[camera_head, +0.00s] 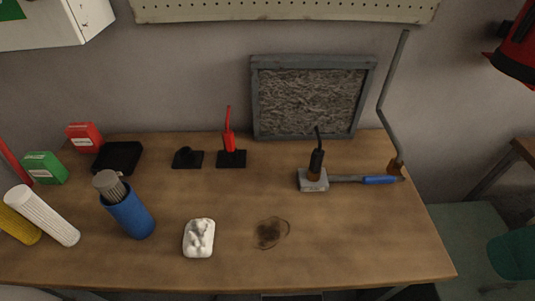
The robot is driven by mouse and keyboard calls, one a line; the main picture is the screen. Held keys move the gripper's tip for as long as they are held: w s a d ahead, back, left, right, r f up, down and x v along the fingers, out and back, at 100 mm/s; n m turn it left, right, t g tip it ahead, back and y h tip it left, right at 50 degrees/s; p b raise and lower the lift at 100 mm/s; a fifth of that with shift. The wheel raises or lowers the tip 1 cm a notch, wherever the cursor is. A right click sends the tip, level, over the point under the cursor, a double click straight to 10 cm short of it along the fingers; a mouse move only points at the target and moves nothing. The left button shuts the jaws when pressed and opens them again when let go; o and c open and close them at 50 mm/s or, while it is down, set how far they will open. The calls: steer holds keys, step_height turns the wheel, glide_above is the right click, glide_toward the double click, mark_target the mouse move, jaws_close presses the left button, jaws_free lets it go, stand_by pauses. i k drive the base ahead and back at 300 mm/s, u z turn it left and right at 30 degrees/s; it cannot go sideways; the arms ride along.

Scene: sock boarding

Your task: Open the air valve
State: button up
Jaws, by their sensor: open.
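I cannot tell for sure which thing is the air valve. A red upright lever (229,132) stands on a small black base (231,159) at the back middle of the wooden bench. A similar black base with a short black stub (186,158) sits just left of it. A grey rod with a blue grip (380,180) lies level to the block's right. My gripper is not in view.
The bench (350,245) also holds a framed grey panel (311,97), a blue cylinder (130,216), a white lumpy object (198,238) and a black box (118,158). A tall bent grey rod (386,105) rises at the right edge. The front right is clear except for a dark stain.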

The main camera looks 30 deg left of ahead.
mark_target(367, 179)
steer(key=z, duration=0.05)
steer(key=i, duration=0.15)
steer(key=z, duration=0.45)
steer(key=k, duration=0.55)
steer(key=z, duration=0.1)
